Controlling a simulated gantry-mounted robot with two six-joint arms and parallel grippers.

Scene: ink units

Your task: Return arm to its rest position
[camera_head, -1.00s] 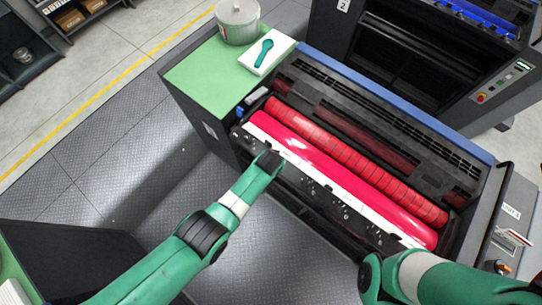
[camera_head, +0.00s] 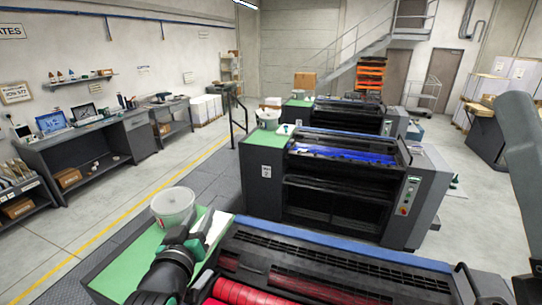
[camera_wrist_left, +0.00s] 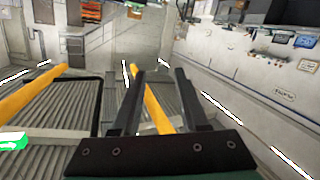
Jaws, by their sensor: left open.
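My left arm is raised close to the camera in the head view. Its dark wrist and left gripper (camera_head: 190,236) show at the lower left, overlapping the green top of the near press. In the left wrist view, the two dark fingers of the left gripper (camera_wrist_left: 159,74) stand apart with nothing between them. The near press's red rollers (camera_head: 240,292) show at the bottom edge of the head view. The right gripper is not in view.
A grey-white tub (camera_head: 172,207) stands on the green top (camera_head: 128,262), beside a white pad (camera_head: 219,226) partly hidden by my left arm. A second press (camera_head: 335,200) stands beyond. A workbench (camera_head: 85,150) lines the left wall. Floor between is clear.

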